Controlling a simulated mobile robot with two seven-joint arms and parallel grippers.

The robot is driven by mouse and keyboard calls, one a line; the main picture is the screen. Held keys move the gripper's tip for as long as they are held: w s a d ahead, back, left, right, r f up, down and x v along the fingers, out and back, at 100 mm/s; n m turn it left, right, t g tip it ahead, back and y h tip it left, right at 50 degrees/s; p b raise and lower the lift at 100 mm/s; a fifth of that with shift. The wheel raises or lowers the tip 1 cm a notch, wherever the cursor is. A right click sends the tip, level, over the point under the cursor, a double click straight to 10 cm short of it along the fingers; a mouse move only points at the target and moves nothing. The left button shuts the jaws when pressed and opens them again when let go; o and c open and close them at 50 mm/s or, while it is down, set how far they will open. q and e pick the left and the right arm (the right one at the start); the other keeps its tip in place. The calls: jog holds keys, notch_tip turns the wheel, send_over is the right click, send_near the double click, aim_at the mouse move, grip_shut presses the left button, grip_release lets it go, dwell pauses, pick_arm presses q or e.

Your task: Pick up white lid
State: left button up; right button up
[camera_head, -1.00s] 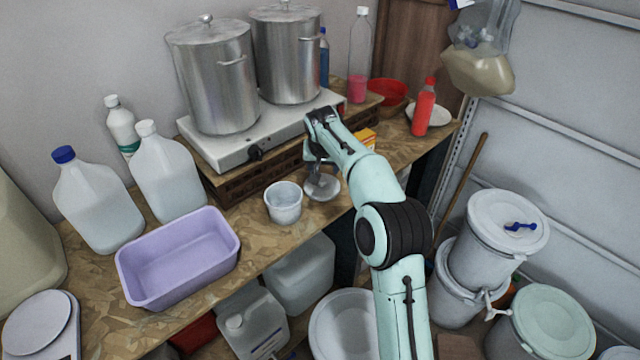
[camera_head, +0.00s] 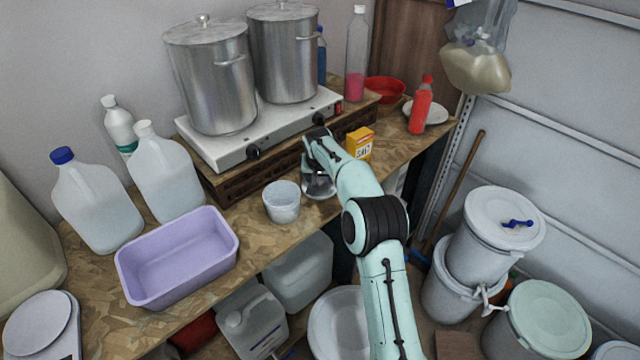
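A round white lid (camera_head: 316,194) lies on the wooden worktop, just right of a small white tub (camera_head: 282,201). My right arm reaches in from the bottom, and its gripper (camera_head: 317,176) is over the lid, at or very near its top. The wrist and forearm hide part of the lid and most of the fingers. I cannot tell whether the fingers touch the lid or how far apart they are. My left gripper is not in view.
A purple basin (camera_head: 178,258) and clear jugs (camera_head: 92,205) stand to the left. A stove (camera_head: 262,130) with two steel pots is behind the gripper. A yellow salt box (camera_head: 359,143) stands right of the wrist. Lidded drums (camera_head: 496,225) stand at the right.

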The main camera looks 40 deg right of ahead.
jog(key=c, duration=0.9)
